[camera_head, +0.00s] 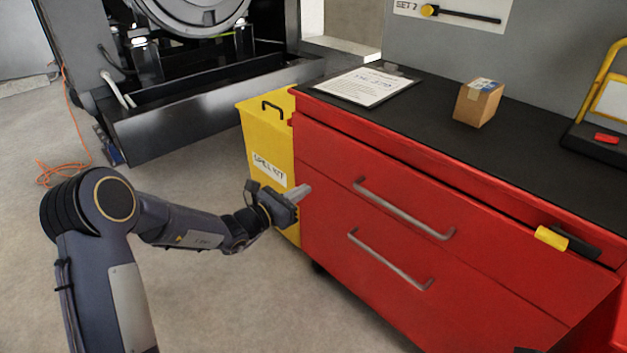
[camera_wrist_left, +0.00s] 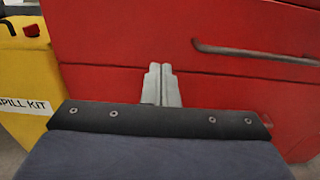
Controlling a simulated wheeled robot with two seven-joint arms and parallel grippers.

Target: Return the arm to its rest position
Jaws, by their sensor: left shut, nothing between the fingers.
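My left arm comes in from the lower left in the head view. Its gripper (camera_head: 300,192) points at the left part of the red cabinet's front (camera_head: 330,235), near the yellow spill kit bin (camera_head: 262,150). In the left wrist view the two fingers (camera_wrist_left: 161,84) lie together, shut and empty, in front of the red drawer faces. How far the fingertips are from the cabinet I cannot tell exactly. My right gripper is not in view.
Two drawer handles (camera_head: 405,208) stick out to the gripper's right. On the black top lie a clipboard (camera_head: 366,86) and a cardboard box (camera_head: 478,102). A dark machine (camera_head: 200,100) stands at the back left, with an orange cable (camera_head: 75,165) on the floor.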

